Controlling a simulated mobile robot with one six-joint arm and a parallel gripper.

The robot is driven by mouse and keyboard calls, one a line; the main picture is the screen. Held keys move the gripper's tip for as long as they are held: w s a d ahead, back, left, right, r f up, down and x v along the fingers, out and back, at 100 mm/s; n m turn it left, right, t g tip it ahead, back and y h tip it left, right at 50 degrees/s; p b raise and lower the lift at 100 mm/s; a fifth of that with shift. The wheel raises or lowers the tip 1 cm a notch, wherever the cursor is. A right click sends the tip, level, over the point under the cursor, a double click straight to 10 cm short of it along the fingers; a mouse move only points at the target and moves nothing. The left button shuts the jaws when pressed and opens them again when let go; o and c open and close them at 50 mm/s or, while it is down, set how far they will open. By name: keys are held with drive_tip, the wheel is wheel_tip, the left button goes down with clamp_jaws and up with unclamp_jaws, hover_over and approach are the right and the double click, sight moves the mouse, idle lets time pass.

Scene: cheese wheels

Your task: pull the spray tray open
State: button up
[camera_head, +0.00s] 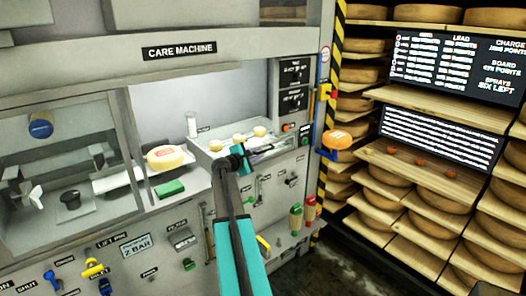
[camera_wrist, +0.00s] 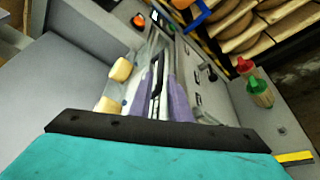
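A pale metal tray (camera_head: 203,152) is set in the care machine's counter, with several small yellowish pieces along it. I take it for the spray tray, but its label is too small to read. My gripper (camera_head: 241,156) reaches over the tray's front edge, and my arm hides part of that front. In the wrist view my gripper's purple fingers (camera_wrist: 162,85) lie close together, side by side, with a narrow dark and pale strip between them. I cannot tell whether that strip is a held part or the background. Two yellowish pieces (camera_wrist: 121,69) show left of the fingers.
A cheese wheel (camera_head: 165,158) and a green block (camera_head: 170,187) sit left of the tray, near a clear glass (camera_head: 191,123). Red- and green-topped bottles (camera_head: 296,217) stand low at the right. Shelves of cheese wheels (camera_head: 437,210) fill the right side.

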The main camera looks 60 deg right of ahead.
sight(262, 152)
drive_tip(key=shift+p+x, duration=0.75)
drive_tip(key=shift+x, duration=2.15)
